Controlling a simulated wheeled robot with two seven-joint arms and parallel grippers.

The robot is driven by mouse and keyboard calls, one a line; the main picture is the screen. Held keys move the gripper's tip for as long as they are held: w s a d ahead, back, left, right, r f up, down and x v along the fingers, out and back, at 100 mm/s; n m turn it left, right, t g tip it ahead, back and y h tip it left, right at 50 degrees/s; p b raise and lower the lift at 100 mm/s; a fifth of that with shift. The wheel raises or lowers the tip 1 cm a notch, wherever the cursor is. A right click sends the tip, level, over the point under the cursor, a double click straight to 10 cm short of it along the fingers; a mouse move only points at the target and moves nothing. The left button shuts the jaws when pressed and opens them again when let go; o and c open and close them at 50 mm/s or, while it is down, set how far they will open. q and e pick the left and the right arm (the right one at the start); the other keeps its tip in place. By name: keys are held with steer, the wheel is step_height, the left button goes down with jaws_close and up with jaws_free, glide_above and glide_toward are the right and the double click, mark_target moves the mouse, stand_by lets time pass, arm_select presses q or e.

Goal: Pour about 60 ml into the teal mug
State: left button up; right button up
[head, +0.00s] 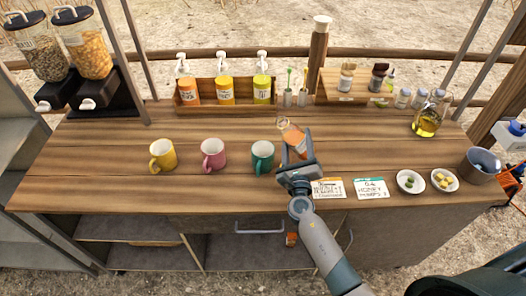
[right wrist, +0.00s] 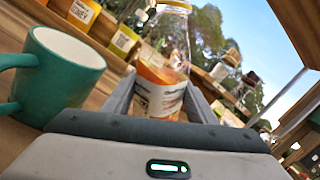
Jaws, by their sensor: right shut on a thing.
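The teal mug (head: 262,157) stands upright on the wooden counter. Its white inside shows in the right wrist view (right wrist: 68,75), but its bottom is hidden there. My right gripper (head: 296,158) is just right of the mug, shut on a clear glass bottle (head: 292,135) with orange liquid and a white label. The bottle also shows between the fingers in the right wrist view (right wrist: 162,75). No stream is visible. My left gripper is not in view.
A pink mug (head: 213,154) and a yellow mug (head: 163,155) stand to the left. Two cards (head: 372,188), small dishes (head: 411,181) and a dark metal cup (head: 481,165) are on the right. A rack of pump bottles (head: 225,91) stands behind. The counter's front left is clear.

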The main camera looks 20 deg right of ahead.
mark_target(304, 138)
steer(key=shift+f+n+b, duration=0.2)
steer(key=shift+n+b, duration=0.15)
steer(key=shift+n, duration=0.45)
steer(key=shift+r+n+t+y+p, duration=0.3)
steer(key=shift+r+n, duration=0.1)
steer(key=shift+r, duration=0.05)
steer(key=n, duration=0.1)
steer(key=d+r+n, duration=0.1)
steer(key=shift+d+r+n+t+y, duration=0.15)
steer(key=shift+n+t+y, duration=0.15)
steer(key=shift+n, duration=0.1)
steer(key=shift+d+r+n+y+p, duration=0.15)
steer(key=shift+d+r+n+p, duration=0.05)
steer(key=shift+n, duration=0.4)
steer(key=shift+d+r+n+y+p, duration=0.15)
steer(key=shift+r+n, duration=0.05)
steer(key=shift+n, duration=0.4)
steer(key=shift+s+d+n+t+y, duration=0.1)
steer(key=shift+d+n+t+y, duration=0.15)
steer(key=shift+n, duration=0.85)
steer(key=shift+a+r+y, duration=0.1)
steer(key=shift+y, duration=0.15)
steer(key=shift+a+r+n+t+y, duration=0.1)
steer(key=shift+a+n+t+y, duration=0.2)
steer(key=shift+n, duration=0.8)
